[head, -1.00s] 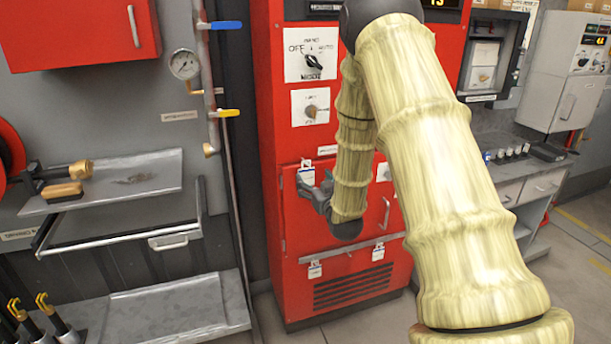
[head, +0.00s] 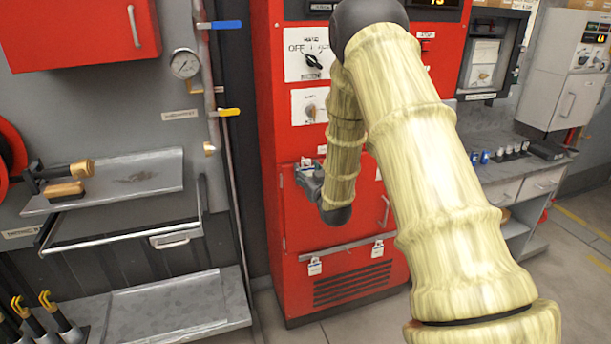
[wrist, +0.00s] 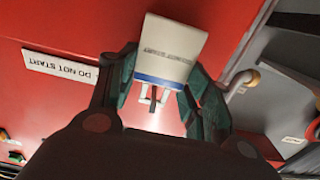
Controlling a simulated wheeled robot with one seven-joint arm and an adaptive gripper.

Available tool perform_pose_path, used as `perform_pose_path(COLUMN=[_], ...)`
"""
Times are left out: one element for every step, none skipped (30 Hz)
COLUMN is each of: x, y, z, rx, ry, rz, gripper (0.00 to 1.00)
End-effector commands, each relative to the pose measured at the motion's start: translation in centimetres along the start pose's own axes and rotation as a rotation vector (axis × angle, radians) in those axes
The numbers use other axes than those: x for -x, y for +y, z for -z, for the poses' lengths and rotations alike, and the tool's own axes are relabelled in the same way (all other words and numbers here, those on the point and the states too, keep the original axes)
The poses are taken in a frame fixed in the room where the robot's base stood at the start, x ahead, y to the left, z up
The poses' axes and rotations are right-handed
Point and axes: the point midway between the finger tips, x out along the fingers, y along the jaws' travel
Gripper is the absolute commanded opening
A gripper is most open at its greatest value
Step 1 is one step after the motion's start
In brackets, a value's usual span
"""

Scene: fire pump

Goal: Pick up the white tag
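The white tag (wrist: 170,50), with dark print and a blue band, is in front of the red cabinet in the wrist view. The fingers of my gripper (wrist: 167,92) are apart, one on each side of the tag's lower end. I cannot tell whether they touch it. Below the tag, a small pale hook or peg shows between the fingers. In the head view my gripper (head: 309,181) is at the cabinet's left part, partly hidden by my arm, and only a small part of a tag shows above it.
Two more white tags hang lower on the red cabinet (head: 283,225), one at left (head: 315,266) and one at right (head: 377,249). A "DO NOT START" label (wrist: 60,66) is beside the gripper. A grey shelf (head: 120,185) stands to the left.

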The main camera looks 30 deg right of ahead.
Motion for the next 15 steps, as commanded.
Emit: perform_pose_path(x=[0.0,0.0,0.0,0.0,0.01,0.01,0.01,0.01,0.01,0.01,0.0,0.0,0.0,0.0,0.0], y=[0.0,0.0,-0.01,-0.01,0.0,0.0,0.0,0.0,0.0,0.0,0.0,0.0,0.0,0.0,0.0], z=[0.01,0.01,0.01,0.01,0.01,0.02,0.02,0.02,0.03,0.05,0.09,0.17,0.25,0.36,0.57], rx=[0.0,0.0,0.0,0.0,0.0,0.0,0.0,0.0,0.0,0.0,0.0,0.0,0.0,0.0,0.0], ry=[0.0,0.0,0.0,0.0,0.0,0.0,0.0,0.0,0.0,0.0,0.0,0.0,0.0,0.0,0.0], rz=[0.0,0.0,0.0,0.0,0.0,0.0,0.0,0.0,0.0,0.0,0.0,0.0,0.0,0.0,0.0], gripper=[0.33,0.33,0.33,0.33,0.33,0.33,0.33,0.33,0.33,0.33,0.33,0.33,0.33,0.33,0.33])
